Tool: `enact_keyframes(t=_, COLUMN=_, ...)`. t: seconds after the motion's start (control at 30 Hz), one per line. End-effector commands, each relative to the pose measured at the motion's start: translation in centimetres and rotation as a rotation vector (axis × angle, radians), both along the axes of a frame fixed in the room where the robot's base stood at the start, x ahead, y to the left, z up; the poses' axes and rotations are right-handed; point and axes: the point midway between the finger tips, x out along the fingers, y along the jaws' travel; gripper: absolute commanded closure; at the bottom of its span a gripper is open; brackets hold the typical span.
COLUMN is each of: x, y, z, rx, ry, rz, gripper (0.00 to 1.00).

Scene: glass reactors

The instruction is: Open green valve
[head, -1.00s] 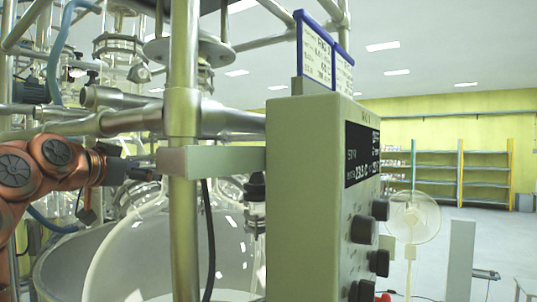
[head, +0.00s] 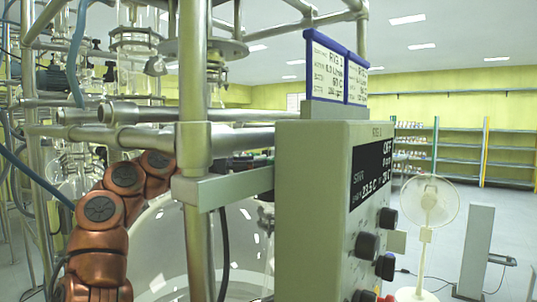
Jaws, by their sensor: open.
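I cannot make out a green valve in the head view. My copper-coloured arm rises at the left and bends right, with its far end passing behind the upright metal post (head: 194,100) and its bracket. My gripper is hidden there. Some dark parts show just right of the post, above the bracket, but I cannot tell whether they belong to the gripper. A large round glass vessel (head: 160,245) stands behind the post, partly covered by the arm and the control box.
A grey-green control box (head: 310,220) with a display and dark knobs stands close in front, topped by blue-framed label cards (head: 327,68). Metal rails (head: 130,137) cross at the left. A white fan (head: 428,205), a grey pedestal (head: 474,252) and shelves (head: 455,150) stand right, with open floor.

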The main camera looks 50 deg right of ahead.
Motion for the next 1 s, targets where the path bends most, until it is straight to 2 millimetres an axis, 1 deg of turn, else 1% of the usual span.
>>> enact_keyframes(t=0.03, x=-0.2, y=-0.3, z=0.3, rx=-0.003, ry=0.002, rz=-0.01, gripper=0.4)
enact_keyframes(t=0.27, x=-0.8, y=-1.4, z=0.2, rx=-0.005, ry=0.003, rz=-0.021, gripper=0.4)
enact_keyframes(t=0.37, x=-1.1, y=-2.3, z=0.2, rx=-0.004, ry=0.002, rz=-0.022, gripper=0.4)
enact_keyframes(t=0.73, x=-2.6, y=-7.1, z=0.3, rx=-0.004, ry=0.003, rz=-0.02, gripper=0.4)
enact_keyframes(t=0.83, x=-2.8, y=-7.8, z=0.2, rx=-0.004, ry=0.002, rz=-0.02, gripper=0.4)
enact_keyframes(t=1.0, x=-2.9, y=-8.1, z=0.1, rx=-0.004, ry=0.002, rz=-0.019, gripper=0.4)
